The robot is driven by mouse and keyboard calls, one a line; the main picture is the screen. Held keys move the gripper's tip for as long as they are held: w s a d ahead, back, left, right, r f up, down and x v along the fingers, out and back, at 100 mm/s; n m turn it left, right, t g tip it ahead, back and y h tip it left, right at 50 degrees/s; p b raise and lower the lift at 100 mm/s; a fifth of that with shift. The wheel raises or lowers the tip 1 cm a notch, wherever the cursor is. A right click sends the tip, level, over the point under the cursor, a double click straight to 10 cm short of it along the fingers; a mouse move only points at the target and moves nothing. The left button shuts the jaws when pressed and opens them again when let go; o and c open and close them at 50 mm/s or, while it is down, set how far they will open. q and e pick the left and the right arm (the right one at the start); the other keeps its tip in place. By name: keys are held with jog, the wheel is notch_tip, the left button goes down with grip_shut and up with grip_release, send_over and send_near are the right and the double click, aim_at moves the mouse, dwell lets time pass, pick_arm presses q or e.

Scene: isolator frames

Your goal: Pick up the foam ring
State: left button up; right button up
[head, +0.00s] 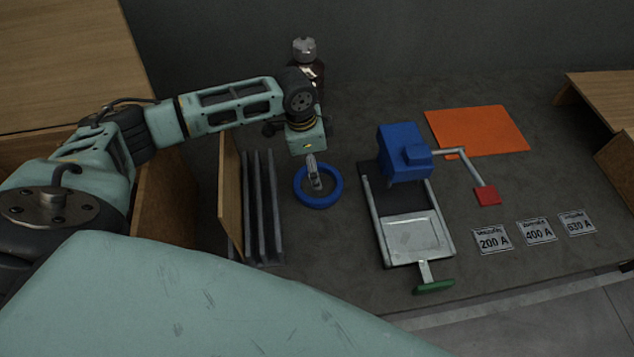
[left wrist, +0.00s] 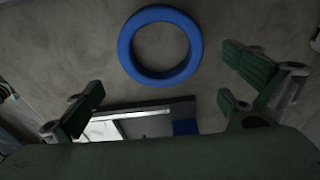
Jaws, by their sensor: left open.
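The foam ring (head: 318,203) is a blue ring lying flat on the dark grey table, between the slotted rack and the blue-headed device. My left gripper (head: 314,172) is above it in the head view, pointing down, and covers part of the ring's far side. In the left wrist view the whole foam ring (left wrist: 126,47) shows, apart from the fingers. There my left gripper (left wrist: 165,105) is open, its two fingers wide apart with nothing between them. My right gripper is in neither view.
A rack with grey bars (head: 263,205) stands left of the ring. A device with a blue head (head: 403,150), red-ended lever and green handle stands right. A dark bottle (head: 304,52) is behind. An orange sheet (head: 476,130) and labels (head: 492,239) lie further right.

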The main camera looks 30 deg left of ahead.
aim_at(309, 201)
pick_arm(q)
jog(key=f, duration=0.8)
jog(key=shift+w+d+f+p, duration=0.15)
jog(key=shift+w+d+p, duration=0.1)
jog(key=shift+d+p, duration=0.05)
jog(key=shift+c, duration=0.4)
jog(key=c, duration=0.5)
jog(key=shift+c, duration=0.2)
